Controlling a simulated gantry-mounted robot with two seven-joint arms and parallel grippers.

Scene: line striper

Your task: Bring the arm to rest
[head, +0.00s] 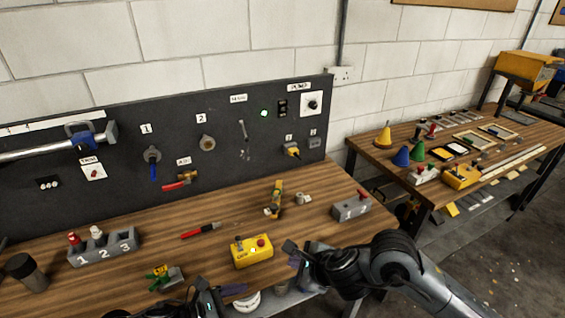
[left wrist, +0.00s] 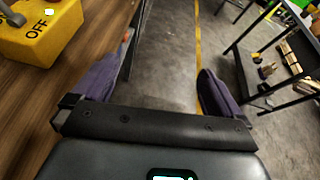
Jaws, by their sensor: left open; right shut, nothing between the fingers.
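My right gripper (head: 294,256) reaches in from the right at the front edge of the wooden bench (head: 130,275), just right of the yellow control box (head: 252,251). It is shut and holds nothing. My left gripper (head: 232,291) is low in the head view at the bench's front edge, below the yellow box, and mostly cut off. In the left wrist view my left gripper (left wrist: 160,88) is open, its two purple fingers wide apart with only floor showing between them. The yellow box, marked OFF, also shows there (left wrist: 45,30), beside the left finger.
A grey block numbered 1 2 3 (head: 104,247), a red marker (head: 200,230), a dark cup (head: 26,271) and a grey two-slot block (head: 351,207) stand on the bench. A black panel (head: 100,195) rises behind. A second bench (head: 390,165) stands right, past a floor gap.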

